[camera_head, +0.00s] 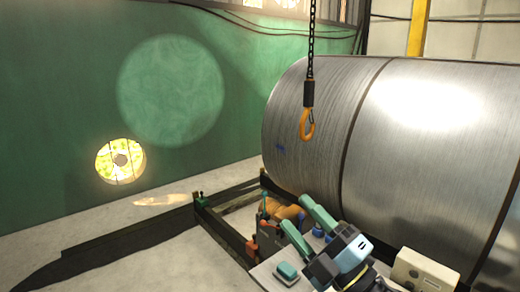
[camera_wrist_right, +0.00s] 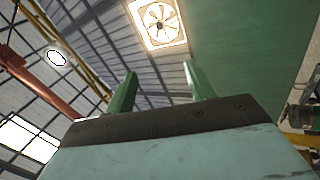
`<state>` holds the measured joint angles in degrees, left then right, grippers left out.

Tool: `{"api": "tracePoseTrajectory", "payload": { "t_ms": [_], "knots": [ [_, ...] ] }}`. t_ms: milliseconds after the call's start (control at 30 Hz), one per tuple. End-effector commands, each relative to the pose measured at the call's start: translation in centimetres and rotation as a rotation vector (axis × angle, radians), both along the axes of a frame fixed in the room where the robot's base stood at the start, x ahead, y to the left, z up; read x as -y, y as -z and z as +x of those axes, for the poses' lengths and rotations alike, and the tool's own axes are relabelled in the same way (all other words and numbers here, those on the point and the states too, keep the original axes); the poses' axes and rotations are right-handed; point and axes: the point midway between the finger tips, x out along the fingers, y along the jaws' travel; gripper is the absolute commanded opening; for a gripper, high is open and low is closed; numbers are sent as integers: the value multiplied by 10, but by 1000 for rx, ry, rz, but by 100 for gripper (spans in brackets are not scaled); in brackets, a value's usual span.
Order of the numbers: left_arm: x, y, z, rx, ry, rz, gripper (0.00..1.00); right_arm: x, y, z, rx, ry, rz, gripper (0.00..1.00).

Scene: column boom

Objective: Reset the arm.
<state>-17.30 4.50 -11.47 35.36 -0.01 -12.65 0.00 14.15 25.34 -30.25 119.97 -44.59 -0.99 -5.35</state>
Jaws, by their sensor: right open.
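My right gripper (camera_head: 304,222) shows at the lower middle of the head view, in front of the large metal coil. Its two green fingers stand apart with nothing between them. In the right wrist view the open fingers (camera_wrist_right: 161,92) point up toward the roof and a wall fan, and the gap between them is empty. My left gripper is in neither view.
A big steel coil (camera_head: 420,130) fills the right side, resting by a dark frame (camera_head: 225,235). An orange hook (camera_head: 307,124) hangs on a chain before it. Floor at lower left is clear.

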Motion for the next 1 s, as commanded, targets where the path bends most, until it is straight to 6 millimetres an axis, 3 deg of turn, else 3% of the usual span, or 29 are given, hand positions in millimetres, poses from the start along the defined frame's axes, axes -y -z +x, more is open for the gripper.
{"api": "tracePoseTrajectory", "payload": {
  "t_ms": [133, 233, 333, 433, 600, 700, 900, 933, 1000],
  "knots": [
    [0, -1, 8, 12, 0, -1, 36, 51, 48, 7, -348, 216, 260, 55],
    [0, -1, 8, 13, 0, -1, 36, 85, 96, -1, -599, 361, 403, 55],
    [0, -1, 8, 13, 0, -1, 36, 112, 150, -24, -862, 503, 525, 55],
    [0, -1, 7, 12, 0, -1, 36, 132, 202, -62, -1121, 636, 615, 55],
    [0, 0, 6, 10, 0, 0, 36, 145, 262, -133, -1472, 803, 699, 55],
    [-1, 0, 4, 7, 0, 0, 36, 148, 284, -172, -1637, 876, 722, 55],
    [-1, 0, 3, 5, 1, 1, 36, 147, 308, -247, -1927, 996, 738, 55],
    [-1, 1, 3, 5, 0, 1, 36, 146, 314, -253, -1953, 1008, 736, 55],
    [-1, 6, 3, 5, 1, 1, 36, 146, 339, -244, -1947, 1009, 729, 55]
  ]
}}
